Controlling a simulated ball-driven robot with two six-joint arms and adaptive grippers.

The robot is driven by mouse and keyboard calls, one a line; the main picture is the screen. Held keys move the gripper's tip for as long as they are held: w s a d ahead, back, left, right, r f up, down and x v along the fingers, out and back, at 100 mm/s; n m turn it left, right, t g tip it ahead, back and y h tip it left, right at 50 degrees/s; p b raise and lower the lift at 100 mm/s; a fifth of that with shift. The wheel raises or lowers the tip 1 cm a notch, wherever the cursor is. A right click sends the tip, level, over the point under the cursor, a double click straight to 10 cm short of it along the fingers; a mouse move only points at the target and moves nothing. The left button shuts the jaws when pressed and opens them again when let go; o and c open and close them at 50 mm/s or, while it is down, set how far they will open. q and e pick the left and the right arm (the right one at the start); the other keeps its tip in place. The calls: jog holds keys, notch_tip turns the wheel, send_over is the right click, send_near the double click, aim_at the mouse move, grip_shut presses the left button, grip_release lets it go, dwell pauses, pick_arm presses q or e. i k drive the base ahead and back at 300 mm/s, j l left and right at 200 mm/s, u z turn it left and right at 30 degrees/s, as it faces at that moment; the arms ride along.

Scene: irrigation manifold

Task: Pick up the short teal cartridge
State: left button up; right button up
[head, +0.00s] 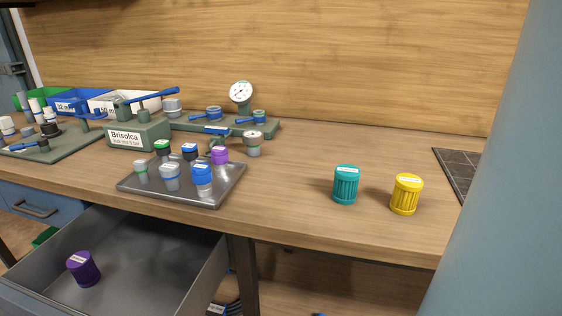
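A short teal cartridge (346,185) stands upright on the wooden worktop, right of centre in the head view, near the front edge. It has ribbed sides and a pale label on top. A yellow cartridge (406,195) of similar shape stands upright a little to its right, with a gap between them. Neither of my grippers is in view, and nothing touches the teal cartridge.
A grey tray (133,187) with several capped fittings stands left of the cartridges. Below, an open drawer (158,287) holds a purple cartridge (83,268). A green manifold with a gauge (241,93) stands behind. The worktop (300,160) around the teal cartridge is clear.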

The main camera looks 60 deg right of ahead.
aim_at(347, 177)
jog(key=z, duration=2.2)
